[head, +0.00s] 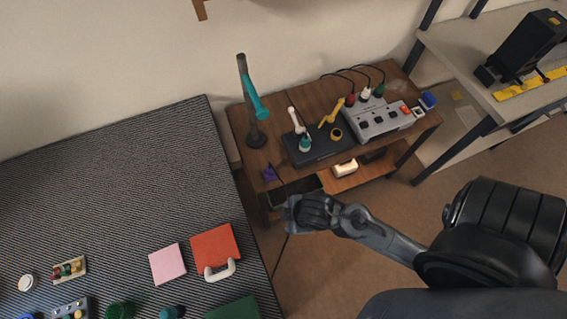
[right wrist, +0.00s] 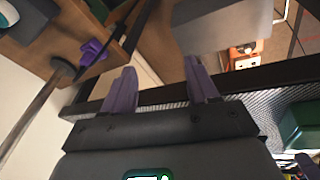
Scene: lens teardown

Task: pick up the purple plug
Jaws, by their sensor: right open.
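The purple plug (head: 270,173) lies at the front left corner of the wooden side table (head: 318,101). In the right wrist view the purple plug (right wrist: 92,52) shows at upper left, by the table's edge. My right gripper (head: 288,214) is in front of that corner, apart from the plug and nearer the camera. In the right wrist view its two fingers (right wrist: 161,86) are spread with nothing between them.
A dark lamp-like stand (head: 251,118) with a teal part rises behind the plug. A black box (head: 315,145) and a grey socket unit (head: 376,122) with plugs and cables stand to the right. A striped table (head: 117,193) holding a red case (head: 214,246) lies left.

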